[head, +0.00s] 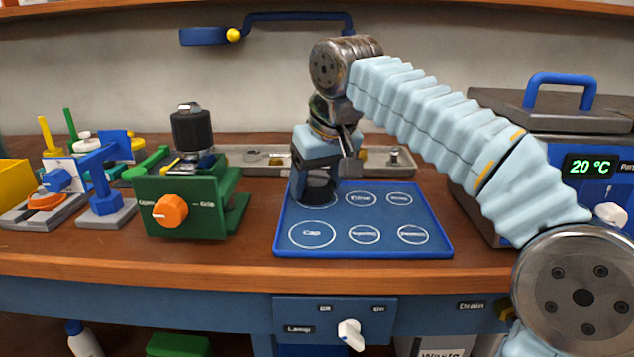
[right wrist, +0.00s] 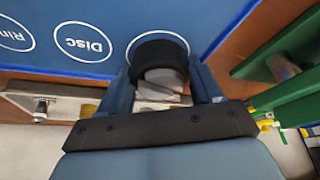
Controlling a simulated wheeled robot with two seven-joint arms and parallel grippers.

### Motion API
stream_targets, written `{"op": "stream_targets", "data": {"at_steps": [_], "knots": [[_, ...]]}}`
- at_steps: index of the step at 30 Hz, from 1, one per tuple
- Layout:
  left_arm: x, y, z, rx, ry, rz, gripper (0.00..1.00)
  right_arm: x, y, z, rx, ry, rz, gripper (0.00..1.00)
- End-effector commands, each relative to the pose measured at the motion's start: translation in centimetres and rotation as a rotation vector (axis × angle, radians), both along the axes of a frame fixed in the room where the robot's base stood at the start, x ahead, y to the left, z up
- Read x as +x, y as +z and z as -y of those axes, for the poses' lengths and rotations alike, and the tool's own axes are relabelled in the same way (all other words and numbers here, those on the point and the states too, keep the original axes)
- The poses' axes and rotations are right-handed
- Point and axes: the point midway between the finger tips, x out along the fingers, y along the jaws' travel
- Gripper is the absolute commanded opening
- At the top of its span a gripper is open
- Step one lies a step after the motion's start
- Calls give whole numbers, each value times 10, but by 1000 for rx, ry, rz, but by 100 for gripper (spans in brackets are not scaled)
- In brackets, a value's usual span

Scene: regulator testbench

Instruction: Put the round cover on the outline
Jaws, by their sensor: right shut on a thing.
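The round cover is a black round piece (head: 317,191) held low over the back left corner of the blue mat (head: 432,244). My right gripper (head: 318,183) points down and is shut on it. In the right wrist view the black cover (right wrist: 158,55) sits between the two fingers (right wrist: 163,88), with a white circle outline (right wrist: 157,35) showing around its far side. That outline's label is hidden. I cannot tell whether the cover touches the mat. Other outlines on the mat include the larger Cap circle (head: 312,234) in front and the Disc circle (right wrist: 83,42). My left gripper is not in view.
Left of the mat stands a green clamp (head: 190,212) with an orange knob, holding a black-topped part (head: 193,130). A grey metal tray (head: 262,160) lies behind. A 20 °C unit (head: 560,150) stands right. The mat's front and right are clear.

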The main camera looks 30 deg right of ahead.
Motion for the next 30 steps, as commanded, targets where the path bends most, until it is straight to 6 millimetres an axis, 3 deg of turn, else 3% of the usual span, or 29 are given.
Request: {"op": "stream_targets", "data": {"at_steps": [6,7,9,20,30], "knots": [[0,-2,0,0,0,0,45,0,-3,0,0,0,-1,35],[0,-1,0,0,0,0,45,0,-2,0,0,0,-1,69],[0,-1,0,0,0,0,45,0,-2,0,0,0,-1,76],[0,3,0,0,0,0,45,-2,7,0,0,0,0,76],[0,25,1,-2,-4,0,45,-30,77,-2,1,0,2,76]]}}
